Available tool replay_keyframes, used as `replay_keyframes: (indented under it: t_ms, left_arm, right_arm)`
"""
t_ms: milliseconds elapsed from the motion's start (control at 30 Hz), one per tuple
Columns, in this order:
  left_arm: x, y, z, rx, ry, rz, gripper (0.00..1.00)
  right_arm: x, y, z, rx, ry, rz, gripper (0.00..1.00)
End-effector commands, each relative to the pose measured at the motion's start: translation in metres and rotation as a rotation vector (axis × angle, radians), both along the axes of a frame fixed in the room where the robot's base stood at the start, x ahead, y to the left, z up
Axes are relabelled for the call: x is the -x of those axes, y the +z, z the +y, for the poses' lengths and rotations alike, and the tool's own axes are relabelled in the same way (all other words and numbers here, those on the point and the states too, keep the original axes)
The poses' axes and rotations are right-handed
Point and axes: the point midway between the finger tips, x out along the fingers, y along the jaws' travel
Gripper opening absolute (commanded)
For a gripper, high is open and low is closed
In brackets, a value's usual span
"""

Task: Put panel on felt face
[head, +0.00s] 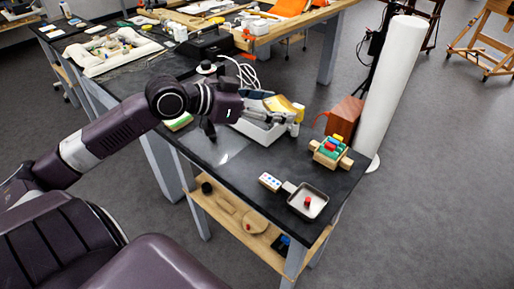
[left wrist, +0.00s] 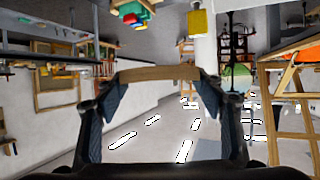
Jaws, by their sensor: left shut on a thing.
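My left gripper (head: 284,108) is in the head view above the right part of the dark table. It is shut on a panel with a gold-coloured face (head: 287,103). In the left wrist view, the panel's tan wooden edge (left wrist: 157,73) spans between the two dark fingers of the left gripper (left wrist: 158,88). A white box-like stand (head: 258,130) is below the gripper, partly hidden by it. I cannot make out clearly which surface is the felt face. I cannot tell whether the panel touches the stand. My right gripper is not in view.
A rack of coloured blocks (head: 331,151), a metal tray with a red piece (head: 316,209) and a small white block (head: 269,181) stand on the right end of the table. A yellow-topped bottle (head: 297,115) is beside the gripper. A white roll (head: 393,85) stands beyond the table.

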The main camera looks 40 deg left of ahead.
Motion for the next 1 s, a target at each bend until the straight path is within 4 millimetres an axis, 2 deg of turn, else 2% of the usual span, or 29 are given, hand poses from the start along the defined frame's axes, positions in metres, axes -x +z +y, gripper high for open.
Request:
replay_keyframes:
  t_ms: [300,433,533,733,900,1000]
  left_arm:
    - [0.001,-0.086,0.000,0.006,0.003,0.006,0.39]
    - [0.001,-0.117,0.000,0.004,0.003,0.006,0.39]
    - [0.001,-0.134,-0.001,0.002,0.002,0.004,0.39]
    - [0.001,-0.151,0.000,0.001,0.001,0.004,0.39]
    - [0.001,-0.178,0.000,0.003,0.002,0.004,0.39]
    - [0.001,-0.187,0.000,0.000,0.002,0.002,0.39]
  right_arm:
    - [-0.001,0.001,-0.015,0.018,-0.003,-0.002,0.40]
    - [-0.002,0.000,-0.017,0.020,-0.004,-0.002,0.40]
    - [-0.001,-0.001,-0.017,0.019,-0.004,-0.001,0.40]
    - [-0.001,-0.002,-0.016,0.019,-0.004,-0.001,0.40]
    - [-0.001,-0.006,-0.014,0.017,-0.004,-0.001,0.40]
    - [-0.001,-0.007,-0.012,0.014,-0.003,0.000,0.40]
